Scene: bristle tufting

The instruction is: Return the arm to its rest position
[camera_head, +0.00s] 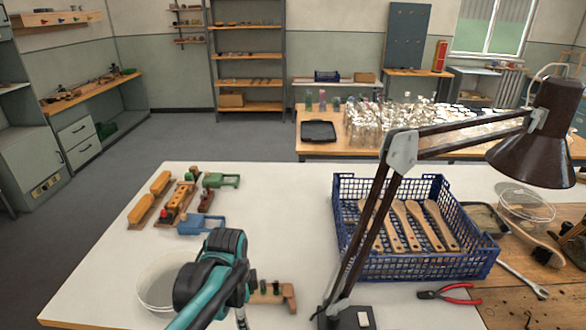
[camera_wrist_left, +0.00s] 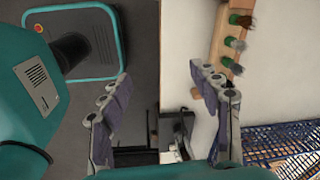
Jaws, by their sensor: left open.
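My left arm (camera_head: 212,275), teal and black, reaches in from the bottom edge of the head view over the white table's front edge; its gripper is mostly hidden there. In the left wrist view my left gripper (camera_wrist_left: 160,75) has its two grey fingers spread wide with nothing between them. Its right finger appears close to or overlapping a small wooden holder (camera_wrist_left: 218,48) with several dark and green pieces; whether they touch cannot be told. The same holder (camera_head: 272,297) shows beside the arm in the head view. My right gripper is not in view.
A blue crate (camera_head: 430,270) with several wooden brush handles (camera_head: 405,228) stands right of centre. A dark desk lamp (camera_head: 535,140) arches over it. A round clear dish (camera_head: 155,290) is left of the arm. Toy-like wooden pieces (camera_head: 180,200) lie back left. The table's middle (camera_head: 275,220) is clear.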

